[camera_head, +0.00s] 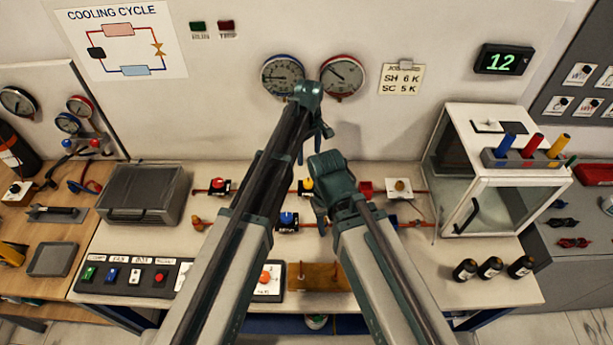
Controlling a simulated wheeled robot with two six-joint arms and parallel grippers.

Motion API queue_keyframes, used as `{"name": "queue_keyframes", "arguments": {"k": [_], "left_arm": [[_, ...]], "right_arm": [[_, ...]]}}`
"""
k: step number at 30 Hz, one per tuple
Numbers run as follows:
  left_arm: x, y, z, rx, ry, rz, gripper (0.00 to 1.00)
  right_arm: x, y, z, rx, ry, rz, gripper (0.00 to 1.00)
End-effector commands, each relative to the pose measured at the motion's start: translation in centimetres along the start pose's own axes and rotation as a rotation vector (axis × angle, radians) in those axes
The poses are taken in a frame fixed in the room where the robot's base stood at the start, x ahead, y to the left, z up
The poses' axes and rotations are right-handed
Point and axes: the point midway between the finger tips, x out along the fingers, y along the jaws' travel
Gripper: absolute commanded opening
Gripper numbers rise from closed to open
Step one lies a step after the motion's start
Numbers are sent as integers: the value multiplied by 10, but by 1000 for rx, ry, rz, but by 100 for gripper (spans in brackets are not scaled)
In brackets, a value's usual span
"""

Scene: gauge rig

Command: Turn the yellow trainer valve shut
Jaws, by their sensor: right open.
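The yellow trainer valve (306,184) is a small yellow knob on the pipework of the bench, between my two arms in the head view. My right gripper (319,207) points down just to the right of and below the valve in the picture. Its jaws are open, and I see nothing between them. Whether it touches the valve cannot be told. My left arm rises across the bench, and its far end, with the left gripper (325,131), is in front of the wall below the gauges.
A grey case (143,190) stands left. A glass-doored cabinet (508,205) and several dark bottles (490,267) stand right. Two gauges (342,77) hang behind.

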Motion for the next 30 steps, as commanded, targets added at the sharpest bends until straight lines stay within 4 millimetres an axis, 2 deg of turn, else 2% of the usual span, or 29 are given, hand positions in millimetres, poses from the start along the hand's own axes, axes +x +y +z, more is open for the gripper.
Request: {"name": "queue_keyframes", "arguments": {"k": [5, 11, 30], "left_arm": [[6, 0, 0, 1, 0, 0, 80], [24, 0, 0, 1, 0, 0, 80], [115, 0, 0, 1, 0, 0, 80]], "right_arm": [[6, 0, 0, -1, 0, 0, 50], [24, -2, -2, -4, 0, 1, 50], [114, -11, -7, -5, 0, 1, 50]]}}
